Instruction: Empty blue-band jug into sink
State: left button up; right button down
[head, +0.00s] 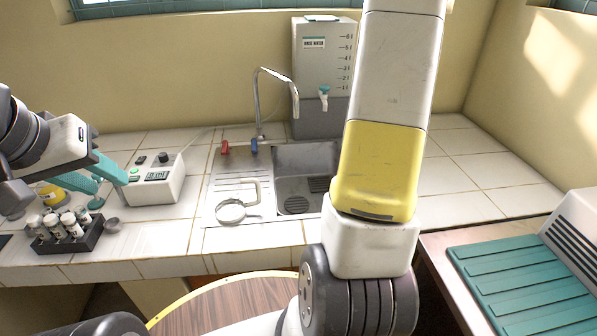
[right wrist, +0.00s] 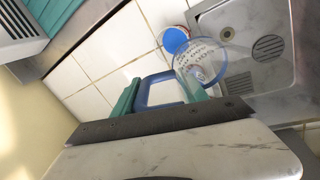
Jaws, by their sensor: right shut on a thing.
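The blue-band jug (right wrist: 200,62) is clear with printed marks, a blue rim and a blue handle (right wrist: 150,92). In the right wrist view my right gripper (right wrist: 160,95) is shut on its handle, one teal finger on each side. The jug overlaps the edge of the steel sink (right wrist: 285,85) in that view; its height, tilt and contents I cannot tell. In the head view the sink basin (head: 290,160) is partly behind my right arm, which hides the right gripper and jug. My left gripper (head: 110,187) is open and empty at the left.
A cream-handled jug (head: 232,212) is on the drainboard. A tap (head: 270,75) arches behind the basin; a water tank (head: 318,65) stands at the back. A dosing box (head: 155,180) and vial rack (head: 65,238) are left. A round blue-topped thing (right wrist: 175,40) is near the held jug.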

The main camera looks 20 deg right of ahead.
jog(key=shift+s+d+f+t+y, duration=0.15)
jog(key=shift+d+f+t+y, duration=0.15)
jog(key=shift+y, duration=0.3)
jog(key=shift+s+d+f+t+y, duration=0.15)
jog(key=shift+d+f+t+y, duration=0.1)
jog(key=shift+t+y, duration=0.25)
jog(key=shift+r, duration=2.5)
jog(key=shift+a, duration=0.1)
